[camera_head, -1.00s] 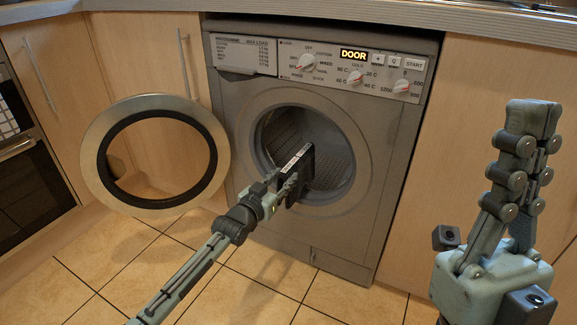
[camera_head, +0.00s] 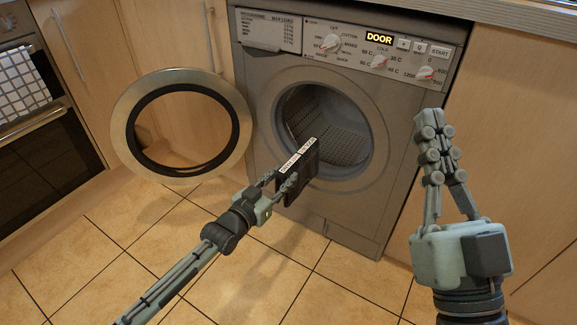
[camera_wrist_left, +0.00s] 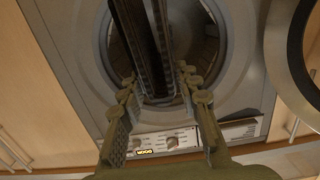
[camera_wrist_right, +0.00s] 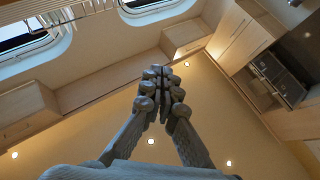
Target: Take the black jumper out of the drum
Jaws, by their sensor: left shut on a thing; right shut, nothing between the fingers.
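The black jumper (camera_head: 299,177) is a dark, flat, block-like bundle with a white lettered label along its top edge. My left gripper (camera_head: 276,184) is shut on its near end and holds it tilted in front of the lower left of the open drum (camera_head: 345,145). In the left wrist view the jumper (camera_wrist_left: 137,40) stands between the fingers (camera_wrist_left: 158,95) and covers part of the drum opening. Whether its far end is clear of the rim is hard to tell. My right gripper (camera_head: 431,125) is shut and empty, raised to the right of the machine.
The round washer door (camera_head: 120,130) hangs wide open, left of the opening. The grey washing machine (camera_head: 270,75) stands between wooden cupboards (camera_head: 530,120). An oven (camera_head: 40,120) is at far left. The tiled floor (camera_head: 255,285) in front is clear.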

